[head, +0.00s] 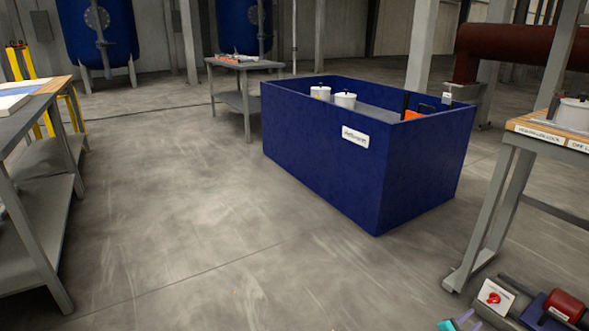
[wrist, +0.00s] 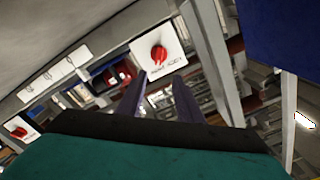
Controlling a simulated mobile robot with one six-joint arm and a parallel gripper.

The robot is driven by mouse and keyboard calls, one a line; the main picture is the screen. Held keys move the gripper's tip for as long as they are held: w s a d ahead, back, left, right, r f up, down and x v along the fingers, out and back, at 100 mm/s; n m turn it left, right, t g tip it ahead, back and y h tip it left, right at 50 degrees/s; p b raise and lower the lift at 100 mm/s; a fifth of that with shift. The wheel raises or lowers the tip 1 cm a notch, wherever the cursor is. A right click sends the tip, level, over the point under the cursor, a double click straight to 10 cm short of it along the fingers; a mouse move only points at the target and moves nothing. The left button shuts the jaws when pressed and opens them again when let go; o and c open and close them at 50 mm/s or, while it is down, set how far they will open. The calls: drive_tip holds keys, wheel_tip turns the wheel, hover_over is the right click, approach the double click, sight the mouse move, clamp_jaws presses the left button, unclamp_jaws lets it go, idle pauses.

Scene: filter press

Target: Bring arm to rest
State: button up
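My gripper (wrist: 160,80) shows in the wrist view as two purple-grey fingers standing apart with nothing between them. Its teal body fills the bottom of that view. Part of my gripper (head: 468,317) also shows at the lower right edge of the head view, low beside a white plate with a red knob (head: 495,297). In the wrist view a white plate with a red knob (wrist: 159,54) lies just beyond the fingertips; I cannot tell the exact gap. Most of my arm is out of view.
A blue open-topped bin (head: 350,165) holding white pots stands mid-floor. A grey workbench (head: 30,190) is at left, a wood-topped table (head: 545,128) at right, and a small table (head: 240,66) behind. A red cylinder (head: 565,305) lies near my gripper. The floor at left centre is clear.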

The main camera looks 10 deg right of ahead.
drive_tip(key=w+a+r+n+t+y+p, duration=0.25)
drive_tip(key=w+a+r+p, duration=0.5)
drive_tip(key=a, duration=0.45)
drive_tip(key=w+a+r+n+t+y+p, duration=0.25)
drive_tip(key=w+a+r+p, duration=0.4)
drive_tip(key=w+a, duration=0.35)
drive_tip(key=a+r+n+y+p, duration=0.1)
drive_tip(key=a+n+y+p, duration=0.2)
drive_tip(key=a, duration=0.6)
drive_tip(key=w+a+r+n+t+y+p, duration=0.15)
drive_tip(key=a+p, duration=0.35)
drive_tip(key=a, duration=0.5)
drive_tip(key=a+r+n+g+y+p, duration=0.1)
drive_tip(key=a+r+n+y+p, duration=0.2)
drive_tip(key=a, duration=0.6)
drive_tip(key=s+a+n+g+y+p, duration=0.55)
drive_tip(key=s+a+p, duration=0.25)
drive_tip(key=s+a, duration=0.8)
drive_tip(key=s+r+n+g, duration=0.1)
drive_tip(key=s+g, duration=0.4)
drive_tip(key=s, duration=0.7)
drive_tip(key=s+r+n+g+p, duration=0.1)
drive_tip(key=s+g, duration=0.5)
drive_tip(key=s, duration=0.7)
wheel_tip(320, 180, up, 2)
drive_tip(key=shift+s+a+r+n+h, duration=0.2)
drive_tip(key=shift+a+n+h, duration=0.25)
drive_tip(key=shift+n, duration=0.35)
